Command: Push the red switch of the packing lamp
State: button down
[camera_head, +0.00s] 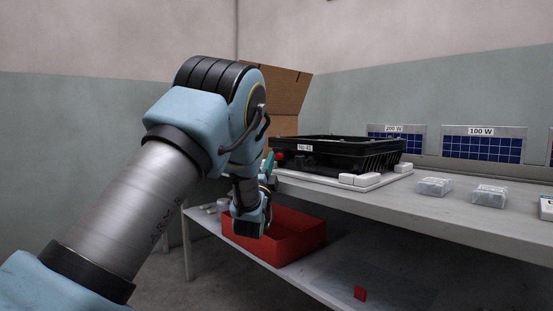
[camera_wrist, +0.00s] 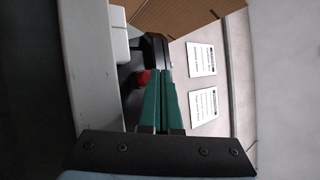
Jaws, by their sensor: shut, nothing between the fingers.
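A small red part, which looks like the red switch (camera_head: 280,156), shows at the left end of the black housing (camera_head: 345,150) on the table, close to my gripper (camera_head: 269,163). In the wrist view the red part (camera_wrist: 143,78) sits just left of my teal fingertips (camera_wrist: 167,72), beside a dark block (camera_wrist: 155,50). My gripper is shut and empty, its fingers together. Whether the fingers touch the red part I cannot tell. The fingers partly cover it in the wrist view, and no separate packing lamp can be made out.
The table (camera_head: 440,205) edge runs close beside my gripper. A cardboard box (camera_head: 290,90) stands behind. Clear packets (camera_head: 434,186) lie to the right.

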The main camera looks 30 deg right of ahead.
jog(key=shift+d, duration=0.35)
dwell(0.4)
jog(key=shift+d+r, duration=0.15)
jog(key=shift+d, duration=0.1)
jog(key=shift+s+d, duration=0.15)
jog(key=shift+d, duration=0.1)
dwell(0.8)
jog(key=shift+a+b, duration=0.1)
jog(key=shift+b, duration=0.2)
jog(key=shift+a, duration=0.25)
jog(key=shift+s+a, duration=0.1)
